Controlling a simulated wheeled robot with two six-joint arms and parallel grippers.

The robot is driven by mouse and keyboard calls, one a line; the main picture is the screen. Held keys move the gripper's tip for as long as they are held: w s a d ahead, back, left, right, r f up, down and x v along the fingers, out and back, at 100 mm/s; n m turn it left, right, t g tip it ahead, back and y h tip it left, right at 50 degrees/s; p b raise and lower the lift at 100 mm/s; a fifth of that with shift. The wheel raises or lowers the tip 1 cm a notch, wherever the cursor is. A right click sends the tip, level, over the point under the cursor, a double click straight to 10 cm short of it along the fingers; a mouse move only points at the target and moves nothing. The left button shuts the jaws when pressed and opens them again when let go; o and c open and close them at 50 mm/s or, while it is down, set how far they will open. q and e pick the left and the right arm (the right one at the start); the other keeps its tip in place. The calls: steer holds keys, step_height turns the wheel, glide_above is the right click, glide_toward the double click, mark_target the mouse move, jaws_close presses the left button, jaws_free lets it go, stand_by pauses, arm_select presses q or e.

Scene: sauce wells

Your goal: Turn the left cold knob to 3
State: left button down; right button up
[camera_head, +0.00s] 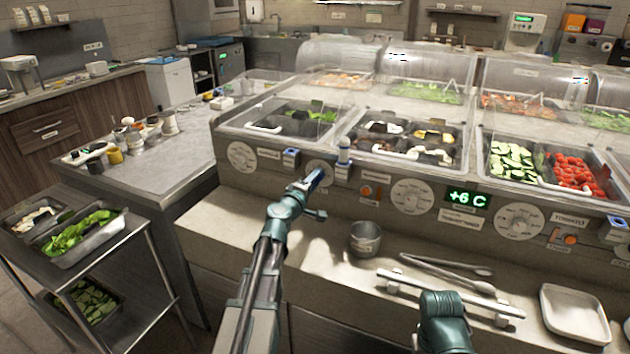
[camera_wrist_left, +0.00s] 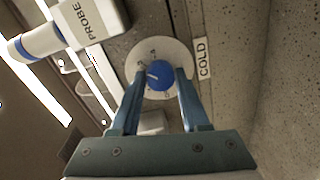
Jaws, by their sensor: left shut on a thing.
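The left cold knob (camera_wrist_left: 160,78) is blue and sits in the middle of a round white dial (camera_wrist_left: 158,50), beside a COLD label (camera_wrist_left: 203,58). A white mark shows on its left part in the left wrist view; the dial's numbers are too small to read. My left gripper (camera_wrist_left: 160,74) is shut on the knob, with a finger on either side. In the head view the gripper (camera_head: 315,180) is at the counter's front panel and hides most of the knob and part of its dial (camera_head: 320,167). My right gripper does not show.
A white probe with a blue band (camera_head: 343,152) stands close beside the left gripper. More dials (camera_head: 411,196) and a +6 C display (camera_head: 467,200) are to the right. A metal cup (camera_head: 365,238), tongs (camera_head: 440,270) and a white tray (camera_head: 574,314) are on the ledge below.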

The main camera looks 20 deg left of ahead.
arm_select(q)
steer(key=shift+d, duration=0.1)
steer(key=shift+c, duration=2)
jaws_free()
